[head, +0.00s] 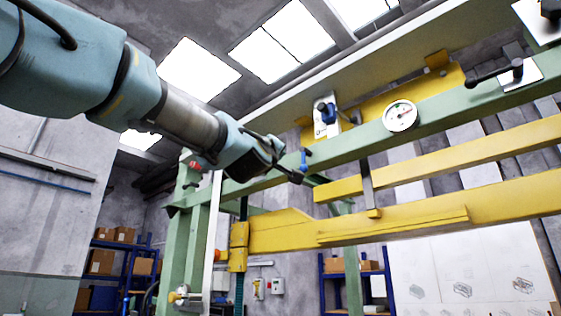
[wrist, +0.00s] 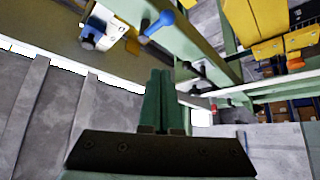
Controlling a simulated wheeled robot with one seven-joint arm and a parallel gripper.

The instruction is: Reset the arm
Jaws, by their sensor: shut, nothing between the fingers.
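My arm reaches in from the upper left of the head view. My gripper (head: 298,178) is at its end, in front of the green frame beam (head: 340,151) of the ring inverter. In the wrist view my gripper's green fingers (wrist: 157,100) are together and point up in the picture. Nothing shows between them. A blue-handled valve (head: 326,112) on a white plate sits above and to the right of the gripper in the head view.
Yellow beams (head: 420,217) run to the right below the green beam. A round gauge (head: 400,115) and a black handle (head: 495,74) sit along the upper beam. Blue shelves with boxes (head: 101,262) stand at the back left. Open air lies below my arm at left.

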